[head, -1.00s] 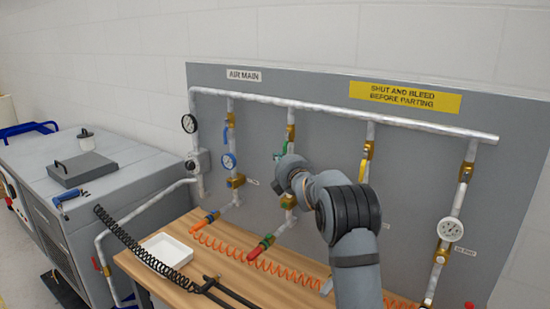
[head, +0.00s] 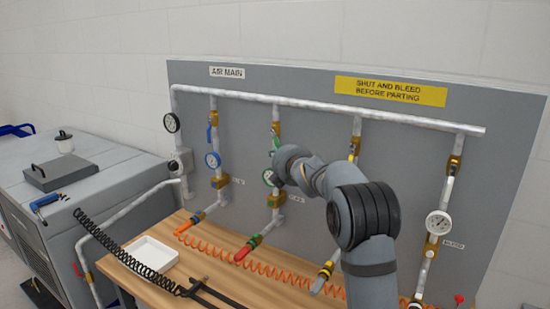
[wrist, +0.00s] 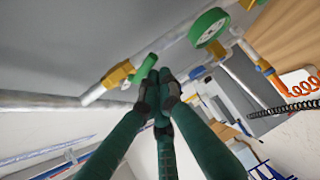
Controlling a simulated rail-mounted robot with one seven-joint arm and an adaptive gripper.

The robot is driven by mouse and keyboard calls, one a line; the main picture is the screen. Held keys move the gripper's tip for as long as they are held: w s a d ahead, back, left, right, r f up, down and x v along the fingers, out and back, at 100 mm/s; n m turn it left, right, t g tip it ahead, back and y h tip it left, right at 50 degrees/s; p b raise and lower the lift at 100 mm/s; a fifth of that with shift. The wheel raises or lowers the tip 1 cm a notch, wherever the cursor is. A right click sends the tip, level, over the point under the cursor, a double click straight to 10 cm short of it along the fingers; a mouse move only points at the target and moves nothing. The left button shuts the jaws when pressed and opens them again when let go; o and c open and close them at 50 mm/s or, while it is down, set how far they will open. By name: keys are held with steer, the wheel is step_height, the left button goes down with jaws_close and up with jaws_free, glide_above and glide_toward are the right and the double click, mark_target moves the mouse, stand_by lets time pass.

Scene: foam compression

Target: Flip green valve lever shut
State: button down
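The green valve lever (wrist: 147,67) sits on a brass valve body (wrist: 118,75) on a pipe in the wrist view. In the head view the green lever (head: 275,130) shows small on the second drop pipe, just above my arm's end. My gripper (wrist: 162,88) has dark green fingers with their tips together, nothing visible between them. The tips are close beside the lever's free end; I cannot tell whether they touch it. The gripper is hidden behind my arm in the head view. The lever looks roughly along the pipe; its exact angle is unclear.
A green-rimmed gauge (wrist: 210,27) is near the fingers on the same pipe. Blue (head: 209,134) and yellow (head: 353,146) levers are on neighbouring pipes. The bench (head: 190,235) below holds a white tray (head: 150,253) and orange coiled hoses (head: 215,245).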

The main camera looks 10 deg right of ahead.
steer(key=d+r, duration=0.1)
steer(key=s+d+r+p, duration=0.1)
steer(key=shift+s+d+r, duration=0.1)
steer(key=shift+d+r, duration=0.05)
steer(key=shift+r, duration=0.25)
steer(key=shift+f, duration=0.15)
step_height(320, 180, down, 4)
steer(key=a+b, duration=0.1)
steer(key=b, duration=0.4)
steer(key=s+a+r+p, duration=0.2)
steer(key=s+a+r, duration=0.1)
steer(key=s+r, duration=0.3)
steer(key=shift+a+r+p, duration=0.2)
steer(key=shift+r+p, duration=0.15)
steer(key=shift+r, duration=0.55)
steer(key=shift+s, duration=0.1)
